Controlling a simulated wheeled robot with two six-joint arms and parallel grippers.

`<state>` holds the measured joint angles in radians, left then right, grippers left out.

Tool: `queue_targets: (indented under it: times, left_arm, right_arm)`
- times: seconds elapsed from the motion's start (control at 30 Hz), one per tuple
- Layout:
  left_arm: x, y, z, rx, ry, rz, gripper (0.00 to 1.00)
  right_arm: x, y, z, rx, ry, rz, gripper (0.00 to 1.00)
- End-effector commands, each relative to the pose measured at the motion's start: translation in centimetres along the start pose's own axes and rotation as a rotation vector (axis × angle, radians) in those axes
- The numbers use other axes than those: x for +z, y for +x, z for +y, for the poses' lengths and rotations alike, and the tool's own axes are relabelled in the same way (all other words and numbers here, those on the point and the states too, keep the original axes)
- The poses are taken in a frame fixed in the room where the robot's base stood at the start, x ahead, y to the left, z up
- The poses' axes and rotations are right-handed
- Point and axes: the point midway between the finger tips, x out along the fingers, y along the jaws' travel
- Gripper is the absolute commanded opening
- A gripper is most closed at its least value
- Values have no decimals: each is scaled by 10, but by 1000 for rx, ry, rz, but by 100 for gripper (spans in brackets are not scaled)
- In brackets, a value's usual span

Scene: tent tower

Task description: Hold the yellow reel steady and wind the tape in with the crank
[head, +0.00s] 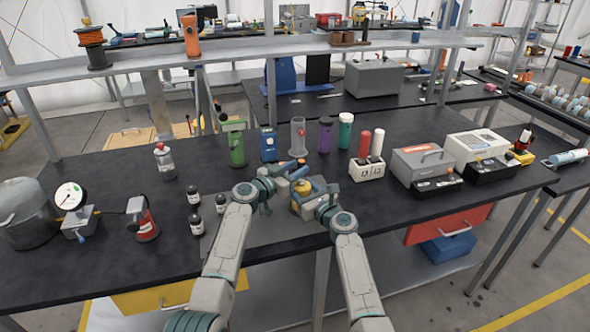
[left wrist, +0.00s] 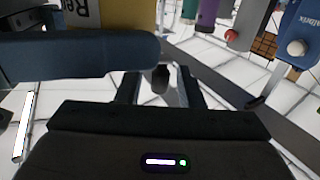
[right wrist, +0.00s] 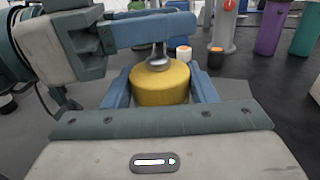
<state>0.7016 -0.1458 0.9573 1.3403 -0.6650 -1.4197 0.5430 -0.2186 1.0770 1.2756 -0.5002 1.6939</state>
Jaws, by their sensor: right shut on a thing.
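The yellow reel (head: 303,204) stands on the near part of the black bench, mostly hidden by my grippers. In the right wrist view its rounded yellow body (right wrist: 160,86) sits between the fingers of my right gripper (right wrist: 161,94), which is shut on it. A silver fitting (right wrist: 158,61) is on top of the reel. My left gripper (head: 270,187) is above the reel's left side. In the left wrist view its fingers (left wrist: 160,90) are apart, with a dark knob (left wrist: 160,78) between them, probably the crank's. I cannot tell whether they touch it. The tape is not clearly visible.
Small dark bottles (head: 195,223) and a red-based device (head: 146,226) stand to the left. A green canister (head: 236,147), a blue container (head: 268,145) and a purple bottle (head: 325,136) stand behind. A holder with red and white cylinders (head: 366,170) is to the right.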

Motion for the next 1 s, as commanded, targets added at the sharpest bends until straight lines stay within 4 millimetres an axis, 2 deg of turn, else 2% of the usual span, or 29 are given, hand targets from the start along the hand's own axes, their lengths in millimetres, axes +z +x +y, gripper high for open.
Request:
queue_targets:
  times: [0.1, 0.27, 0.47, 1.0]
  left_arm:
    - [0, 0, 0, 0, 0, 0, 32]
    - [0, 0, 0, 0, 0, 0, 1]
    - [0, 0, 0, 12, 0, -2, 0]
    - [2, 13, 4, 347, 0, -8, 0]
  right_arm:
    - [0, 0, 0, 0, 0, 0, 13]
    - [0, 0, 0, 0, 0, 0, 13]
    - [0, 0, 0, 0, 0, 0, 13]
    - [0, 0, 0, 1, -1, -1, 13]
